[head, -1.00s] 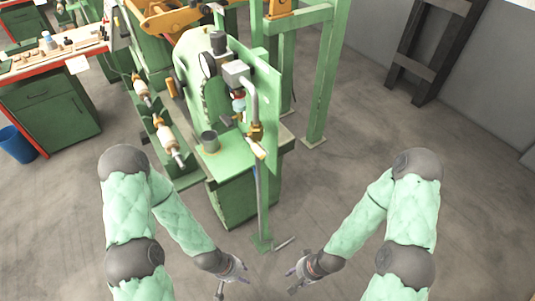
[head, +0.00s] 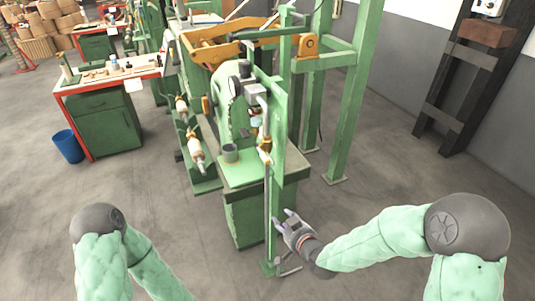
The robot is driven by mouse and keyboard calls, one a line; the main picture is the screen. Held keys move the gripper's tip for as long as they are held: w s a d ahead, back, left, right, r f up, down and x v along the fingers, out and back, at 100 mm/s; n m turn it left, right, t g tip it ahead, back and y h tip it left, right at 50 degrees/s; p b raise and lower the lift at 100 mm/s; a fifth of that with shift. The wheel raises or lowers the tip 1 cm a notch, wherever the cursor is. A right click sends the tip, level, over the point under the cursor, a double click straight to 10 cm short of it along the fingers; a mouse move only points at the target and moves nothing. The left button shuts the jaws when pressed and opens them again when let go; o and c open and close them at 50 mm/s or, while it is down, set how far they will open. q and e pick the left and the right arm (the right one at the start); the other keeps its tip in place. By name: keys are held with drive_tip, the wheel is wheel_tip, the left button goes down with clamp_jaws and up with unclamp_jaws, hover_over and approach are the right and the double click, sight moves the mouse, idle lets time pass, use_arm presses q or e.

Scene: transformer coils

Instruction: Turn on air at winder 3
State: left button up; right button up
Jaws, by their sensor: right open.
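A green winding machine (head: 232,110) stands in the middle of the head view. I cannot read a winder number on it. An air pipe (head: 267,205) runs up the green post (head: 279,130) at its right side. A small valve with a pale yellow handle (head: 265,156) sits on this pipe, below a grey box (head: 257,90) and a regulator. My right gripper (head: 281,217) is open and empty, beside the lower pipe and well below the valve handle. I cannot tell whether it touches the pipe. My left arm shows at the lower left, but its gripper is out of view.
A green bench with a red edge (head: 104,76) and a blue bin (head: 68,146) stand at the left. A green frame (head: 347,110) rises behind the winder at the right. A dark rack (head: 455,85) leans near the wall. The floor in front is clear.

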sight(268, 162)
wheel_tip(268, 162, up, 17)
drive_tip(key=w+a+n+t+y+p, duration=0.1)
drive_tip(key=a+t+y, duration=0.1)
drive_tip(key=t, duration=0.3)
drive_tip(key=x, duration=0.7)
drive_tip(key=b+x, duration=0.1)
drive_tip(key=x, duration=0.2)
drive_tip(key=shift+w+d+f, duration=0.1)
drive_tip(key=shift+w+d, duration=0.05)
drive_tip(key=shift+w, duration=0.3)
clamp_jaws()
